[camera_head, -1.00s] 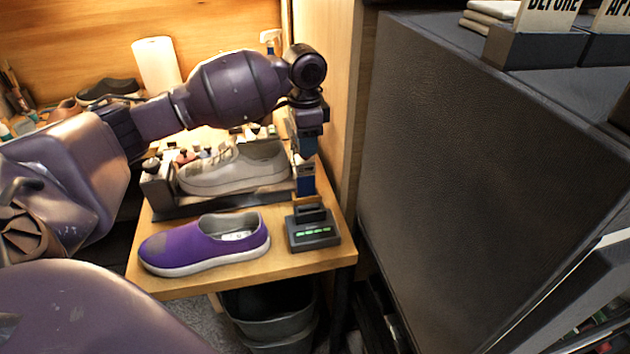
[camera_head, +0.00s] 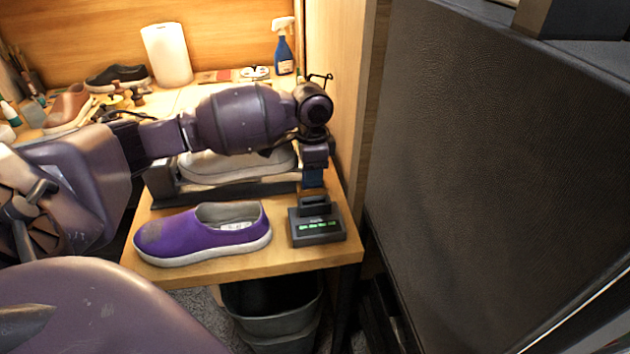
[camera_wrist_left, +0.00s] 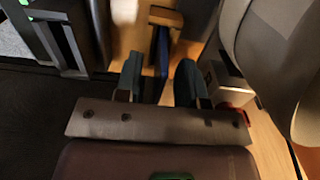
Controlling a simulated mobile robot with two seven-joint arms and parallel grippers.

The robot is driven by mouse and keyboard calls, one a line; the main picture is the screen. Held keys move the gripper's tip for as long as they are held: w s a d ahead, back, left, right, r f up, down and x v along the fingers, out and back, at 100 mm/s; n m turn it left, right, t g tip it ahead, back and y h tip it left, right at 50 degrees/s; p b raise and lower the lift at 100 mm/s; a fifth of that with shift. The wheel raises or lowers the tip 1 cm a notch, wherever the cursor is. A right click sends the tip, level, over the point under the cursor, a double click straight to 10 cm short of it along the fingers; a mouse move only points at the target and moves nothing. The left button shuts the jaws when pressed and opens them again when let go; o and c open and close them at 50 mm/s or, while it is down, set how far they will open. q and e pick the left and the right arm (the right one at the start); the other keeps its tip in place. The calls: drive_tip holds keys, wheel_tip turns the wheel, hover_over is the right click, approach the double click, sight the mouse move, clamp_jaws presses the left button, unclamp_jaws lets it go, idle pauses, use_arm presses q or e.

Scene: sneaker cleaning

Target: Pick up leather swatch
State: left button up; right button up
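My left gripper (camera_head: 314,165) points down over the right end of the small wooden table, behind a black device. In the left wrist view my left gripper (camera_wrist_left: 159,72) has its two dark teal fingers apart. A narrow blue piece (camera_wrist_left: 162,48) stands by a brown block (camera_wrist_left: 165,17), in line with the gap between the fingers. It may be the leather swatch; I cannot tell for sure, nor whether a finger touches it. In the head view the gripper and device largely hide this spot. My right gripper is not in view.
The black device (camera_head: 317,228) with green lights stands close to the gripper. A purple shoe (camera_head: 205,236) lies at the table front. A pale shoe (camera_head: 235,165) is behind it. A large black cabinet side (camera_head: 480,180) fills the right. A bin (camera_head: 268,305) stands below.

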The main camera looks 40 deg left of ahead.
use_arm(q)
drive_tip(key=shift+r, duration=0.15)
drive_tip(key=c, duration=0.7)
clamp_jaws()
